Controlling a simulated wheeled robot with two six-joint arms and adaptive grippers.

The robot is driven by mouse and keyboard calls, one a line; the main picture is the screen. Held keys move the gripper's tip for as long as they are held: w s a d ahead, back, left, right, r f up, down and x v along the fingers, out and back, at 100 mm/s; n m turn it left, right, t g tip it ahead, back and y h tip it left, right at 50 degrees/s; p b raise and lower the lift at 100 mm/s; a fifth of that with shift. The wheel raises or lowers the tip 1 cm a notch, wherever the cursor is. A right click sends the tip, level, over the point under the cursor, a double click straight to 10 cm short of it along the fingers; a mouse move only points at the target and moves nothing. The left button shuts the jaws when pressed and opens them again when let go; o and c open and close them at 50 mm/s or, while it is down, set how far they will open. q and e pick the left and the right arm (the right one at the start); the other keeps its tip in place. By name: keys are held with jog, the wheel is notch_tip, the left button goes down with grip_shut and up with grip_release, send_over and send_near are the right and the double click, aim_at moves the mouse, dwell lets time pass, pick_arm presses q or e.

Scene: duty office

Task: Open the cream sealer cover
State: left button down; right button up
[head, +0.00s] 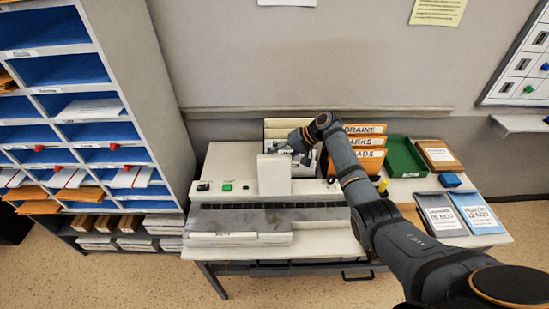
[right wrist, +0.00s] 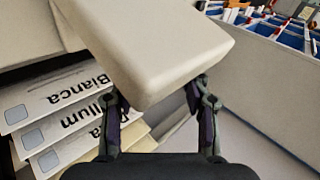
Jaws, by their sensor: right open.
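The cream sealer (head: 322,188) sits on the table, with a long dark ribbed strip along its front. A cream block, seemingly the sealer cover (head: 274,178), stands up at the back of the sealer, right of the green button (head: 227,187). My right gripper (head: 288,152) is at the upper right of this cover. In the right wrist view, the cover (right wrist: 155,45) fills the top middle and its near end lies around the open fingertips (right wrist: 157,92). Whether the fingers touch it cannot be told. My left gripper is not in view.
Labelled cards (right wrist: 60,110) stand close to the right gripper. Orange dividers (head: 368,141), a green tray (head: 406,157) and two folders (head: 440,215) are on the right of the table. A pigeonhole shelf (head: 130,60) stands at left.

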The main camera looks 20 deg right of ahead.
jog(key=v, duration=1.1)
jog(key=shift+w+f, duration=0.1)
